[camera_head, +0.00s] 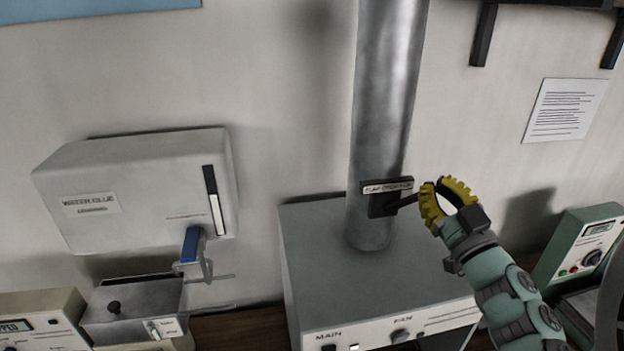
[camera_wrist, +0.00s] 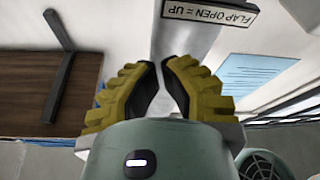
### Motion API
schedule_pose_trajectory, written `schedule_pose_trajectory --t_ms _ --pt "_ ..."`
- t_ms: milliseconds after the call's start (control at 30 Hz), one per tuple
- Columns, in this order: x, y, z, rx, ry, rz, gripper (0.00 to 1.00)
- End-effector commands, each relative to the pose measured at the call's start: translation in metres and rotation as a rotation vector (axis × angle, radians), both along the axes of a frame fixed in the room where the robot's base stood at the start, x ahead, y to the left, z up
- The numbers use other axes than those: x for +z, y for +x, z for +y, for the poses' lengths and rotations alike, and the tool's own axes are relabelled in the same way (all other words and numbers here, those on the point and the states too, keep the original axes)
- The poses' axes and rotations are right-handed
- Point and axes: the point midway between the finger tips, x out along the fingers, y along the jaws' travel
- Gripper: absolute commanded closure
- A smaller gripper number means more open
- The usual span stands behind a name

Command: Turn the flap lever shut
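The flap lever (camera_head: 403,203) is a short dark handle. It sticks out to the right, tilted slightly up, from a dark block under a flap label (camera_head: 387,187) on the metal duct pipe (camera_head: 385,110). My gripper (camera_head: 437,184) has yellow ribbed fingers and is at the lever's right end. Its left finger overlaps or touches that end; I cannot tell which. In the wrist view my gripper (camera_wrist: 160,62) has its fingertips curved close together, with a narrow gap and nothing visible between them. The label (camera_wrist: 212,10) there appears upside down, reading "FLAP OPEN = UP". The lever cannot be made out there.
The pipe rises from a grey cabinet (camera_head: 315,265) with switches on its front. A green instrument (camera_head: 580,243) stands at the right, below a paper notice (camera_head: 565,110).

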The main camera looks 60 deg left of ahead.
Motion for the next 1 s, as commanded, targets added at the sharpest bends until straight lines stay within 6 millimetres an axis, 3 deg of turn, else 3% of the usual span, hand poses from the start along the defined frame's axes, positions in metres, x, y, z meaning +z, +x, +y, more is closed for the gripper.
schedule_pose_trajectory --t_ms 33,267,633,1000 --pt "0.011 0.002 0.01 0.006 0.005 -0.002 1.0" --pt "0.021 0.012 0.044 0.006 0.003 0.001 1.0" --pt "-0.013 0.023 0.039 -0.005 -0.003 0.003 1.0" --pt "-0.024 0.024 0.038 -0.002 -0.001 0.0 1.0"
